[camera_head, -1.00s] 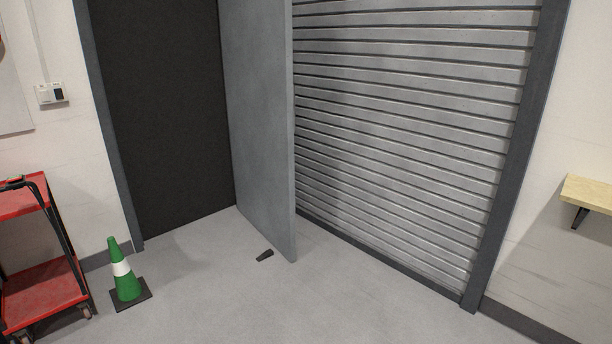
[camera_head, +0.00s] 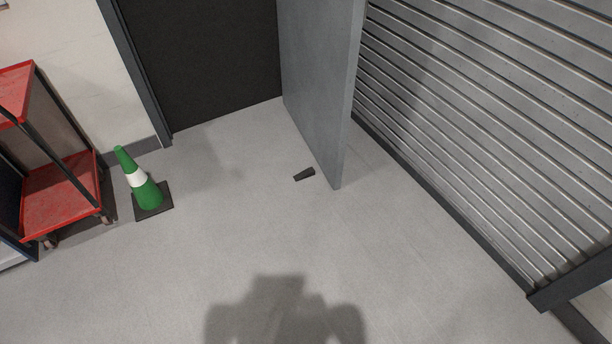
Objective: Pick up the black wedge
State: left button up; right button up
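The black wedge (camera_head: 304,174) lies on the grey floor, small and dark, just left of the lower free edge of the open grey door (camera_head: 322,80). A narrow strip of floor shows between the wedge and the door, so they look apart. The wedge is in full view and nothing covers it. Neither of my grippers shows in the head view. Only my shadow falls on the floor at the bottom.
A green and white cone (camera_head: 143,184) on a black base stands left of the wedge. A red cart (camera_head: 62,195) stands at the far left. A ribbed metal shutter (camera_head: 480,120) fills the right. The floor (camera_head: 240,235) in front of the wedge is clear.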

aim_at(309, 172)
jog(key=z, duration=0.2)
jog(key=i+j+z, duration=0.25)
jog(key=z, duration=0.15)
jog(key=i+j+z, duration=0.15)
jog(key=j+z, duration=0.3)
